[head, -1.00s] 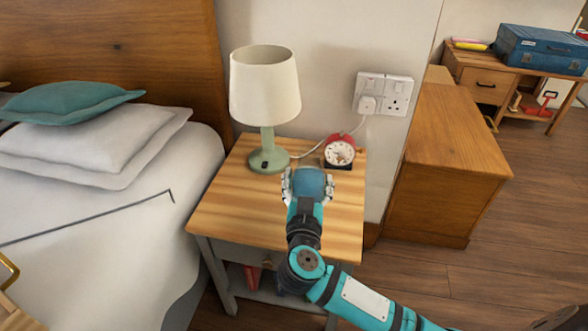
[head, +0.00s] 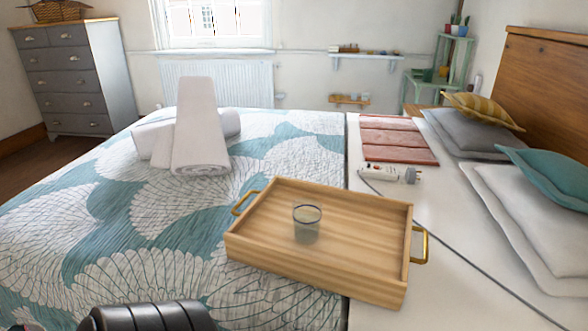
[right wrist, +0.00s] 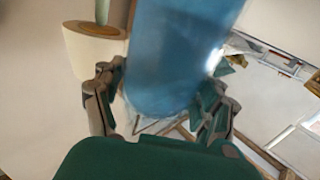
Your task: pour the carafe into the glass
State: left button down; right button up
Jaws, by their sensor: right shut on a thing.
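A clear, empty-looking glass (head: 306,223) stands upright on a wooden tray (head: 268,253) on the bed, in the head view. The blue carafe (right wrist: 180,50) fills the middle of the right wrist view. My right gripper (right wrist: 165,88) is shut on the carafe, with a finger on each side. The carafe's far end is cut off by the picture's edge, and its contents cannot be made out. Neither the carafe nor the right gripper shows in the head view. My left gripper is not in view.
The tray has raised walls and brass handles (head: 421,245). Rolled white towels (head: 198,135) lie behind it to the left. A white plug block (head: 388,173) and folded pink cloths (head: 393,138) lie beyond it. The lamp (right wrist: 93,45) shows beside the carafe in the wrist view.

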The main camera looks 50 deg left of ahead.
aim_at(307, 211)
jog(key=u, duration=1.1)
jog(key=l+u, duration=0.3)
jog(key=k+j, duration=0.05)
jog(key=j, duration=0.05)
